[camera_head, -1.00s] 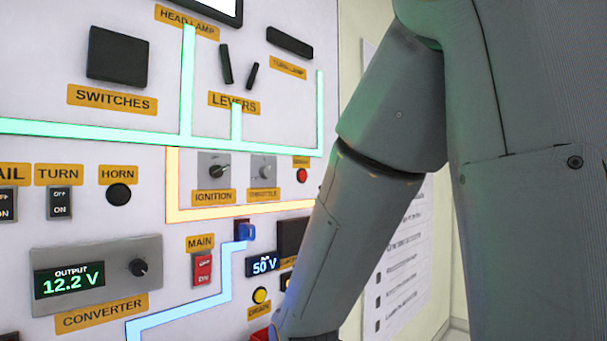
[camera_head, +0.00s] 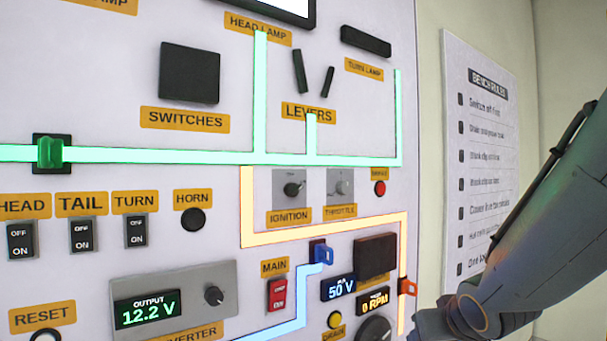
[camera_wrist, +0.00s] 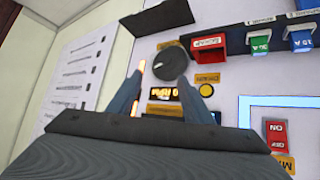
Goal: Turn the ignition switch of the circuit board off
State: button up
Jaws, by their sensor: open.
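The ignition switch (camera_head: 293,189) is a small black knob on a grey plate in the middle of the circuit board (camera_head: 215,240). Its yellow IGNITION label (camera_head: 290,217) sits below it. A pale mark shows on the knob's right side, too small to read its setting surely. My gripper (camera_wrist: 160,78) is open and empty in the wrist view, its fingers pointing at the lower part of the board, near a dark round knob (camera_wrist: 172,64). The ignition switch does not show in the wrist view. In the head view my fingers are out of frame, below and right of the switch.
The throttle knob (camera_head: 341,187) is close on the ignition's right, with a red button (camera_head: 380,188) beyond. A blue connector (camera_head: 323,255) and the red MAIN switch (camera_head: 277,294) are below. An orange connector (camera_head: 407,287) sticks out at the board's right edge. A rules sheet (camera_head: 482,160) hangs right.

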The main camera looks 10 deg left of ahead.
jog(key=w+a+r+n+t+y+p, duration=0.3)
jog(key=a+r+y, duration=0.2)
jog(key=a+r, duration=0.85)
jog(key=n+g+y+p, duration=0.1)
jog(key=n+y+p, duration=0.1)
jog(key=n+y, duration=0.35)
send_near(297, 191)
jog(key=w+a+m+y, duration=0.1)
jog(key=m, duration=0.1)
jog(key=shift+n, duration=0.25)
jog(key=shift+f+p+x, duration=0.2)
jog(key=shift+p+x, duration=0.35)
jog(key=shift+x, duration=1.4)
jog(key=shift+f+p+x, duration=0.2)
jog(key=shift+p+x, duration=0.3)
jog(key=shift+x, duration=1.45)
jog(key=shift+w+d, duration=0.1)
jog(key=c, duration=1)
